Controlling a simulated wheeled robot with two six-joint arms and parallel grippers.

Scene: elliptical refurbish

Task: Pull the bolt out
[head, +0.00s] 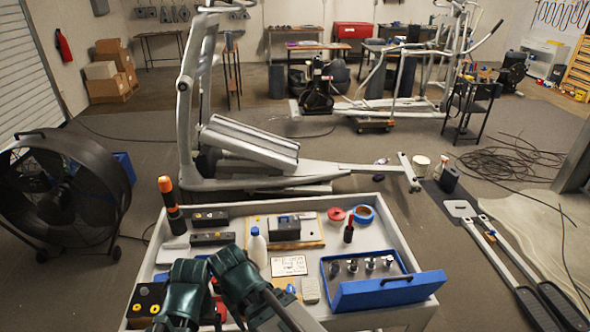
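I cannot single out the bolt. A grey elliptical machine (245,150) stands on the floor beyond the tool cart, and any bolt on it is too small to make out. Several short metal pieces (352,266) stand in a blue case (390,290) at the cart's right; I cannot tell whether they are bolts or sockets. My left gripper (187,272) and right gripper (228,264), both dark green, are side by side over the cart's left front. They are seen from behind, so their fingers and anything between them are hidden.
The grey cart (350,205) carries an orange-tipped tool (169,200), a white bottle (257,246), blue tape (363,214) and a red-handled screwdriver (349,230). A large fan (60,190) stands at left. A cable coil (515,160) and long-handled parts (510,265) lie on the floor at right.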

